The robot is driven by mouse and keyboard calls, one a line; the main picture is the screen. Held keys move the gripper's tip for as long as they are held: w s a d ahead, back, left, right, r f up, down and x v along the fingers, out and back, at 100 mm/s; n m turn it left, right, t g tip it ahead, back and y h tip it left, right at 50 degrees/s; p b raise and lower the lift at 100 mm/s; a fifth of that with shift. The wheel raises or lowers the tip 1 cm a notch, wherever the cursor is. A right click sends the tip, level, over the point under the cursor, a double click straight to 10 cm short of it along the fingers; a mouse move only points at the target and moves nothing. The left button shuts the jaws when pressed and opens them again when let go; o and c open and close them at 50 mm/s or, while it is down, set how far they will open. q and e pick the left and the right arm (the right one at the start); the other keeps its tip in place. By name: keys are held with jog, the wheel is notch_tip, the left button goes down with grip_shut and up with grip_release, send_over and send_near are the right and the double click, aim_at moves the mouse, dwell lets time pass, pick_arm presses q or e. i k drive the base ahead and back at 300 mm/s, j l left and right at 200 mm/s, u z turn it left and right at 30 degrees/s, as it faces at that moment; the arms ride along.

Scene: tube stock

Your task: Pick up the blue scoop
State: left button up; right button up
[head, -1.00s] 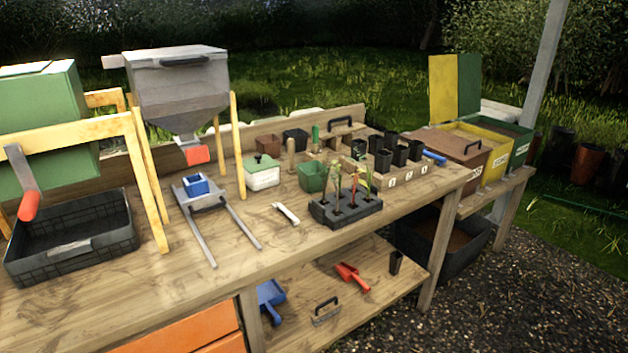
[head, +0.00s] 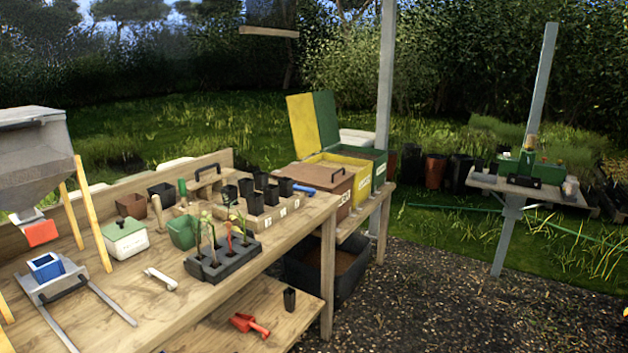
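The blue scoop that lay on the lower shelf at the front left in the earlier head view is not clearly in view now; that stretch of shelf is cut off by the bottom edge. A red scoop (head: 250,324) lies on the lower shelf (head: 208,332) under the bench. A small blue object (head: 303,189) lies on the bench top at its far right end; I cannot tell what it is. A small blue box (head: 46,267) sits under the grey hopper. Neither of my grippers is in view.
The workbench (head: 135,278) holds a seedling tray (head: 228,262), several black pots and a green-lidded box (head: 124,238). A black tub (head: 338,264) stands under the wooden bins (head: 328,190). The gravel (head: 430,300) at right is clear. A small post-mounted table (head: 530,188) stands beyond.

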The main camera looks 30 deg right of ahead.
aim_at(312, 191)
jog(key=i+l, duration=0.25)
jog(key=i+l+u, duration=0.1)
jog(key=i+l, duration=0.15)
jog(key=l, duration=0.2)
jog(key=i+l, duration=0.2)
jog(key=l, duration=0.15)
jog(key=i+l, duration=0.25)
jog(key=l, duration=0.15)
jog(key=u, duration=0.05)
